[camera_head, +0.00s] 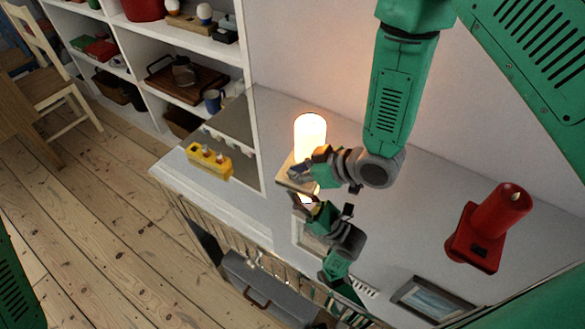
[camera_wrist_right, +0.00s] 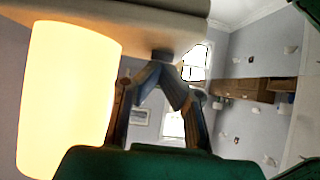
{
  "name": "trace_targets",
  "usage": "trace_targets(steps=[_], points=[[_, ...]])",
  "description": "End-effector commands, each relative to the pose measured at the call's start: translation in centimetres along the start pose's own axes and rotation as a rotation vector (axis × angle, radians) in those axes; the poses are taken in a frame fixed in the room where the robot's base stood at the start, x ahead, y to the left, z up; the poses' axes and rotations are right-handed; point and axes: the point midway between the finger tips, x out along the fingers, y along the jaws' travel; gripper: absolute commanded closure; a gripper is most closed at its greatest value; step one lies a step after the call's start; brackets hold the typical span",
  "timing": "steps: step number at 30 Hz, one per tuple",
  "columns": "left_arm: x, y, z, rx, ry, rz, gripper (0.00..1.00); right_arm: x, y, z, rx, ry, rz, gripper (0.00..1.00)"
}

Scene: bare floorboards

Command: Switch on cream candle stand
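The cream candle stand has a brightly glowing candle (camera_head: 310,131) on a pale square base (camera_head: 289,184) and stands on the white top. In the wrist view, the glowing candle (camera_wrist_right: 68,95) fills the left side, and the base (camera_wrist_right: 120,22) spans the top. My right gripper (camera_head: 298,172) is at the base, partly covering it. In the wrist view, its fingers (camera_wrist_right: 163,72) close together at their tips, against or very near a small dark part (camera_wrist_right: 164,54) on the base. Nothing is seen held between them. My left gripper is out of view.
A yellow block (camera_head: 209,160) with small knobs sits left. A picture frame (camera_head: 433,299) is at the lower right. White shelves (camera_head: 142,66) stand at the left.

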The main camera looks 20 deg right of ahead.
Motion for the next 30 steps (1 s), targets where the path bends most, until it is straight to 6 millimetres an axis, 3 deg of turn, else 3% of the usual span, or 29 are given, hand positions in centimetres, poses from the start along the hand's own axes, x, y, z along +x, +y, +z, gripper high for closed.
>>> trace_targets(steps=[11, 20, 30], points=[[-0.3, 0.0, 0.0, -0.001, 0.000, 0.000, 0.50, -0.2, -0.3, 0.4, 0.004, -0.017, -0.008, 1.00], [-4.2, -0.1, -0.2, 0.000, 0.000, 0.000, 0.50, -1.9, 0.1, -4.3, 0.000, -0.009, 0.003, 1.00], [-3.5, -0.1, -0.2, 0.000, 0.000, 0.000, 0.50, -8.9, 0.2, -5.7, 0.003, -0.007, 0.006, 1.00]])
